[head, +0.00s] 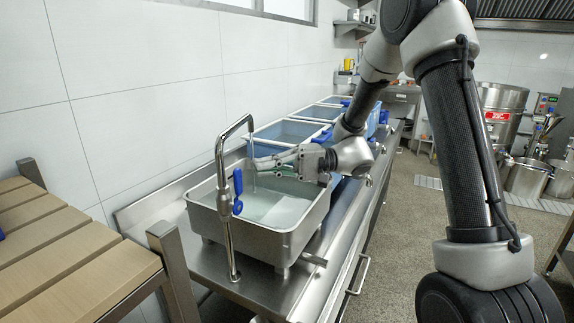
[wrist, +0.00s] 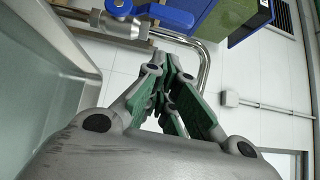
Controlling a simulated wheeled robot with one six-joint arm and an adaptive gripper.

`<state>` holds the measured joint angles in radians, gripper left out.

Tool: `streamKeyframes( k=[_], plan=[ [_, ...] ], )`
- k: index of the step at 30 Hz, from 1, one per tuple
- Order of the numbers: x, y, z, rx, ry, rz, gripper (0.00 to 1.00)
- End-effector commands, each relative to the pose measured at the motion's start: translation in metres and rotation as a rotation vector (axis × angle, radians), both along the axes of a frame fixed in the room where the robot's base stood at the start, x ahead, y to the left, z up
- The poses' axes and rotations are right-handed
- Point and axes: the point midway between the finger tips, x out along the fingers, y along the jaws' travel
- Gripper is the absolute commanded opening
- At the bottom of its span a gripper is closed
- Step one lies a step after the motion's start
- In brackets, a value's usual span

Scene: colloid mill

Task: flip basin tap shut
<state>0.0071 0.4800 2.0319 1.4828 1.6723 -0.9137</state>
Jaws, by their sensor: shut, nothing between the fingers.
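The basin tap is a bent steel pipe (head: 220,165) that rises at the near end of the sink and arches over it. Its blue lever (head: 238,192) stands roughly upright beside the pipe in the head view. In the wrist view the blue lever (wrist: 160,14) and metal valve body (wrist: 115,28) are at the top, partly cut off. The basin (head: 282,238) is a grey steel tub holding water. My gripper (head: 256,163) is shut and empty, reaching left over the basin close to the tap. In the wrist view its fingertips (wrist: 172,62) meet near the pipe, with no clear contact with the lever.
Several blue-lined tubs (head: 290,132) stand in a row behind the basin on the steel bench (head: 190,262). A slatted wooden rack (head: 75,262) is at the near left. A white tiled wall (head: 140,60) runs along the left. The floor (head: 410,235) to the right is open.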

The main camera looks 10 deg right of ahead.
Motion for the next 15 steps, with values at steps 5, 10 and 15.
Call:
streamKeyframes(
  k=[5, 10, 15],
  plan=[
    [-0.020, 0.019, 0.002, 0.000, 0.001, 0.001, 0.00],
    [-0.030, 0.027, 0.002, 0.000, 0.000, -0.001, 0.00],
    [-0.032, 0.029, 0.002, -0.001, 0.000, -0.002, 0.00]
  ],
)
